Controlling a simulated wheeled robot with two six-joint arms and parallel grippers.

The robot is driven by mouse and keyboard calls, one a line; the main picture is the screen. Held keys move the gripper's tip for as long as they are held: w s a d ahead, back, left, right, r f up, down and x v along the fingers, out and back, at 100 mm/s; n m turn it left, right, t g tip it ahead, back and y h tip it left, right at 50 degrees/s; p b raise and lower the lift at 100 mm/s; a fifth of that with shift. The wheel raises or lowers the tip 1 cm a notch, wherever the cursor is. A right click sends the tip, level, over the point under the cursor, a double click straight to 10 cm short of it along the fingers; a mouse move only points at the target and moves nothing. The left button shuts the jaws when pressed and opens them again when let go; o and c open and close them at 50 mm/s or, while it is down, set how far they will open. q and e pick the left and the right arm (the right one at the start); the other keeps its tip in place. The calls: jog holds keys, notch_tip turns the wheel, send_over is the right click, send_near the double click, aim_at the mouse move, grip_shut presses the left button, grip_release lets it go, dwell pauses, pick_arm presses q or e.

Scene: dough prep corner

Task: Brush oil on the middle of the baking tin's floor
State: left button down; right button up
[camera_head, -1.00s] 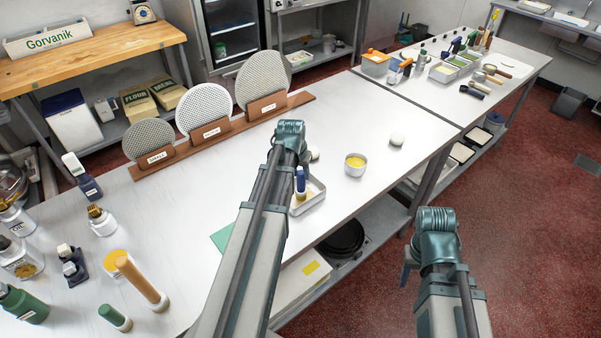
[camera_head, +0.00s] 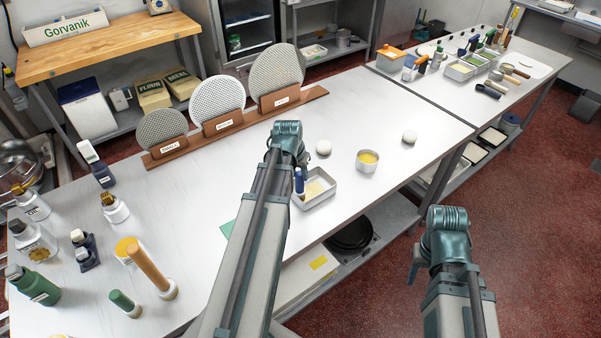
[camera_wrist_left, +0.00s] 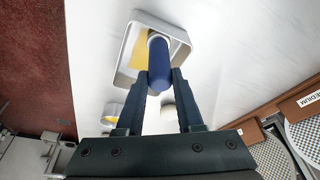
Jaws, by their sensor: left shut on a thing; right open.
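The baking tin (camera_head: 328,197) is a small pale metal pan on the steel table. Its floor shows a yellow oily patch, also visible in the left wrist view, where the tin's rim (camera_wrist_left: 187,40) frames the blue handle. My left gripper (camera_wrist_left: 160,76) is shut on the blue-handled brush (camera_wrist_left: 159,62), which stands roughly upright over the tin. The brush (camera_head: 299,182) also shows in the head view, at the tin's left side. Its bristles are hidden, so I cannot tell whether they touch the floor. My right gripper (camera_head: 414,270) hangs open, off the table's front edge, mostly hidden by its arm.
A small bowl of yellow liquid (camera_head: 367,162) and two pale dough balls (camera_head: 323,147) (camera_head: 409,136) are near the tin. Round mesh screens (camera_head: 277,80) stand in a wooden rack behind. Bottles and a wooden-handled tool (camera_head: 151,269) crowd the left end.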

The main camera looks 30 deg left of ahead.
pick_arm(q)
jog(key=shift+f, duration=0.15)
jog(key=shift+w, duration=0.1)
jog(key=w, duration=0.1)
jog(key=w+d, duration=0.1)
jog(key=w, duration=0.1)
jog(key=w+d, duration=0.1)
jog(key=shift+w, duration=0.2)
dwell(0.3)
jog(key=shift+s+a, duration=0.1)
dwell(0.3)
jog(key=shift+s+a, duration=0.2)
jog(key=shift+s, duration=0.35)
jog(key=shift+s+a, duration=0.2)
jog(key=shift+s, duration=0.3)
jog(key=shift+r, duration=0.3)
